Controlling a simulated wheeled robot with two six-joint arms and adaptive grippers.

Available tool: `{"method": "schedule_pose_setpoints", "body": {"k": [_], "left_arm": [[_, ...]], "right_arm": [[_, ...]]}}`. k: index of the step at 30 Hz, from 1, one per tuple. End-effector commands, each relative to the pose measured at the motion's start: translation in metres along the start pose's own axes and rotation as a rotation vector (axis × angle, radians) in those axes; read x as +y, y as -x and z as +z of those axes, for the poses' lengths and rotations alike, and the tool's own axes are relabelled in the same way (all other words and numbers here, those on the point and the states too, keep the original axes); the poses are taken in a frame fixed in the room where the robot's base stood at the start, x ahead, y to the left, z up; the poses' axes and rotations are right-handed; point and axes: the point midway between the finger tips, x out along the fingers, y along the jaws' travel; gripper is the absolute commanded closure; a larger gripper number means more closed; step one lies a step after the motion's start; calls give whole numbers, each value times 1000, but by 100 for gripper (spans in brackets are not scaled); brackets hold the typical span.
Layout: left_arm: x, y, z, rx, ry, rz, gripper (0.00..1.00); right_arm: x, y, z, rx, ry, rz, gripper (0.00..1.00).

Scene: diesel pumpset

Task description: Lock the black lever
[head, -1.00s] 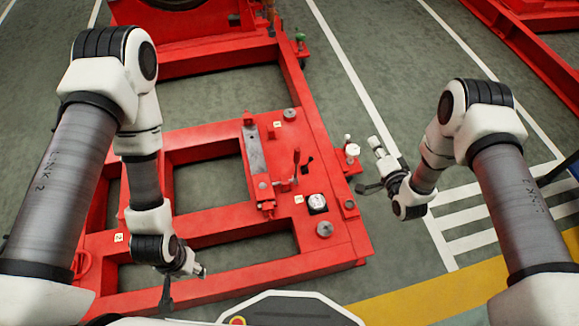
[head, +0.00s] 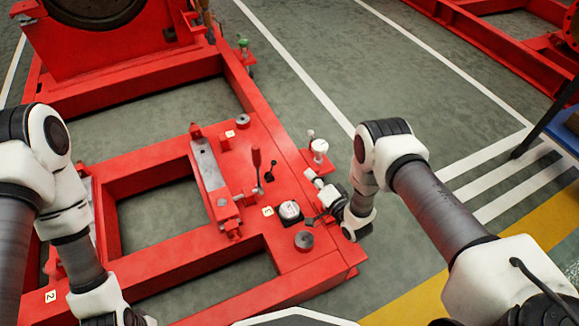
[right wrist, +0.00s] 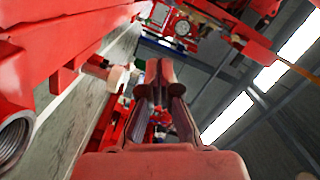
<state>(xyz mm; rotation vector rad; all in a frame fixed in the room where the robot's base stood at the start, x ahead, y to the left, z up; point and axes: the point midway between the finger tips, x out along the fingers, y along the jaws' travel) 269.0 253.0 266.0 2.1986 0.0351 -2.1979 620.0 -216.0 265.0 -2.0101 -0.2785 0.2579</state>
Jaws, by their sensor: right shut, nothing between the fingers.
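The small black lever (head: 270,172) stands on the red base frame (head: 290,255), just right of a taller red-handled lever (head: 257,168). I cannot pick out the black lever in the right wrist view. My left arm shows at the lower left of the head view, but its gripper is below the picture's edge.
A round white-topped gauge (head: 289,211) sits in front of the levers. A white-capped fitting (head: 319,148) stands on a side plate close behind my right gripper. Open floor lies to the right.

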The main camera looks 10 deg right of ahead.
Motion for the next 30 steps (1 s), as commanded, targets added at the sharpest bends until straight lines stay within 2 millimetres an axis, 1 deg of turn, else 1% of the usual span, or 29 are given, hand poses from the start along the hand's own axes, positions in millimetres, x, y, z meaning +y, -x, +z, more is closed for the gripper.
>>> {"method": "schedule_pose_setpoints", "body": {"k": [5, 16, 18, 21, 25, 30], "left_arm": [[0, -15, 0, 0, 0, 0, 48], [-1, -58, 0, 0, 1, 0, 48], [-1, -63, 0, 1, 3, 0, 48], [-1, -68, -1, 2, 4, 0, 48], [-1, -70, -1, 3, 5, -1, 48], [-1, -69, -1, 3, 6, -1, 48]], "right_arm": [[3, -23, 2, 1, 1, -5, 100], [4, -103, 3, 1, 1, -5, 100], [4, -103, 20, -3, -1, -1, 100], [3, -106, 32, -1, 0, -2, 100], [1, -108, 38, 0, 0, -1, 100], [0, -108, 39, 1, 0, -1, 100]]}}
